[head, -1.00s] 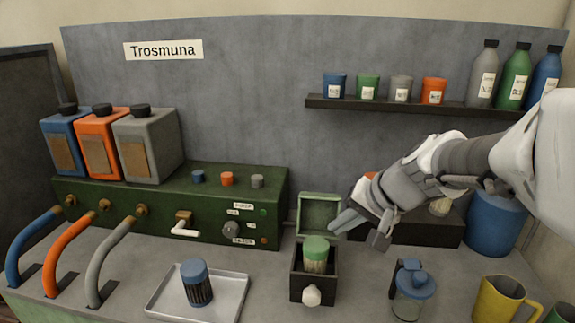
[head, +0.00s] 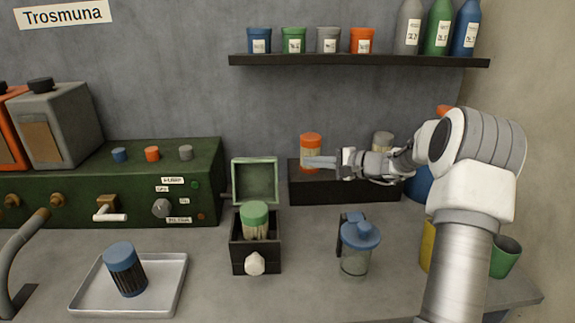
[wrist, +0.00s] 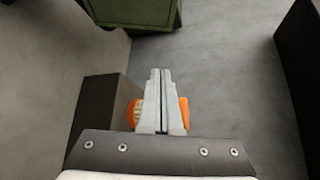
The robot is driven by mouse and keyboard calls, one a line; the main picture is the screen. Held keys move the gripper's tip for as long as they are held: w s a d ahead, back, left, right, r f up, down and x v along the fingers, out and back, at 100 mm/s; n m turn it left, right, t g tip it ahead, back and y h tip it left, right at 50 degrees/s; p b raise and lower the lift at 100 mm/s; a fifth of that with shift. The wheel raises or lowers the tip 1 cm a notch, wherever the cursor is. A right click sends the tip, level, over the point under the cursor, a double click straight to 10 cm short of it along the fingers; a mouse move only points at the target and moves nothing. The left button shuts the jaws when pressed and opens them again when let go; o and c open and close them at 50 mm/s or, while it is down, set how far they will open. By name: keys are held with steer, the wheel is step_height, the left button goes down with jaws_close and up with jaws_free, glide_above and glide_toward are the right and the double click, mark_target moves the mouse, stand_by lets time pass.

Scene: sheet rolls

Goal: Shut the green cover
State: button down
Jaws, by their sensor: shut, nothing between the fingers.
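The green cover (head: 256,181) is a square framed lid standing open, upright at the back of a small black box (head: 241,258). A green-capped jar (head: 255,221) stands in the box, and a white knob (head: 255,263) is on its front. My gripper (head: 308,162) is shut and empty, to the right of the cover and slightly above its middle, its fingers pointing left in front of an orange-capped jar (head: 310,140). In the wrist view the closed fingers (wrist: 160,72) point toward a green edge (wrist: 135,14), which may be the cover or the console.
A dark block (head: 330,190) bears the orange-capped jar and a grey-capped jar (head: 382,143). A blue-lidded jug (head: 357,250) stands right of the box. The green console (head: 60,200) and a tray (head: 85,290) are to the left. A shelf (head: 350,61) hangs above.

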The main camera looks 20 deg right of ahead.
steer(key=x, duration=1.1)
steer(key=shift+s+r+b, duration=0.15)
steer(key=shift+s+r, duration=0.15)
steer(key=shift+s, duration=0.45)
steer(key=shift+s+r+b, duration=0.15)
steer(key=shift+s+r, duration=0.2)
steer(key=shift+s, duration=0.35)
steer(key=shift+s+r+b, duration=0.15)
steer(key=shift+s+r, duration=0.15)
steer(key=shift+s, duration=0.45)
steer(key=shift+s+d+b, duration=0.1)
steer(key=shift+b, duration=0.4)
